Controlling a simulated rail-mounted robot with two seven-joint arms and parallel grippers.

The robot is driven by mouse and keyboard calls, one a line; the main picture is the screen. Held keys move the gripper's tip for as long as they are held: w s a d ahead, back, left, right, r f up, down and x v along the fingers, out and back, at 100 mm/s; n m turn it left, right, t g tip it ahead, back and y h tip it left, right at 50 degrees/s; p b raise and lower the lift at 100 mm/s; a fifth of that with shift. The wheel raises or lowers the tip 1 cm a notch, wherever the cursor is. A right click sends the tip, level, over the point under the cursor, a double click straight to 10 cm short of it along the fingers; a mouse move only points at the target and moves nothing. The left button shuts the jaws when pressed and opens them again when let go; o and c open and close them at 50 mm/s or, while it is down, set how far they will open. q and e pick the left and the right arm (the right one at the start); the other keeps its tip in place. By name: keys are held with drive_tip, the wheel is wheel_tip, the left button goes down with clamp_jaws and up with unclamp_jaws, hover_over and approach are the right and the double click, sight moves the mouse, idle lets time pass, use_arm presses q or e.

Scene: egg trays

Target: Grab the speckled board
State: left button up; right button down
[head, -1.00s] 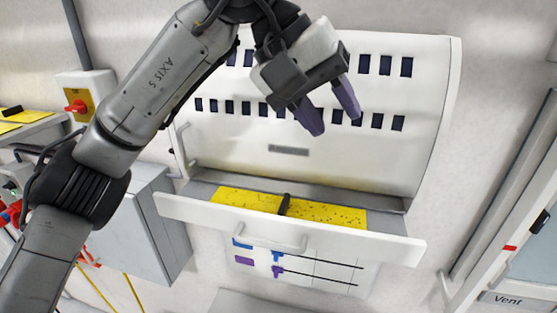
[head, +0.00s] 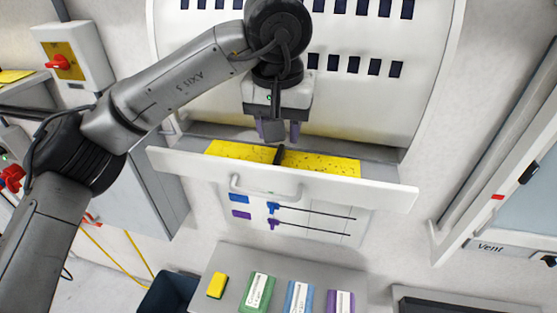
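The speckled board (head: 325,167) is yellow with dark specks. It lies in the open white drawer (head: 345,188) of the white cabinet, with a dark upright handle (head: 279,155) at its middle. My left gripper (head: 279,131) points down just above and behind this handle. Its purple fingers are apart, and I see nothing held between them. Whether the fingers are on either side of the handle I cannot tell. My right gripper is not in view.
The drawer's front wall and its handle (head: 265,189) stand in front of the board. The slotted cabinet front (head: 350,100) rises close behind. Below is a grey shelf (head: 230,263) with a yellow sponge (head: 217,285) and green, blue and purple boxes (head: 298,296).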

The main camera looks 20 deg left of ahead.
sight(279, 153)
use_arm(q)
drive_tip(key=shift+w+a+f+p, duration=0.15)
drive_tip(key=shift+f+p, duration=0.3)
drive_tip(key=shift+f, duration=0.25)
wheel_tip(279, 153, down, 3)
drive_tip(key=shift+w+a+f+p, duration=0.1)
drive_tip(key=shift+w+a+p, duration=0.05)
drive_tip(key=shift+p, duration=0.6)
drive_tip(key=shift+w+f, duration=0.1)
drive_tip(key=shift+f, duration=0.45)
clamp_jaws()
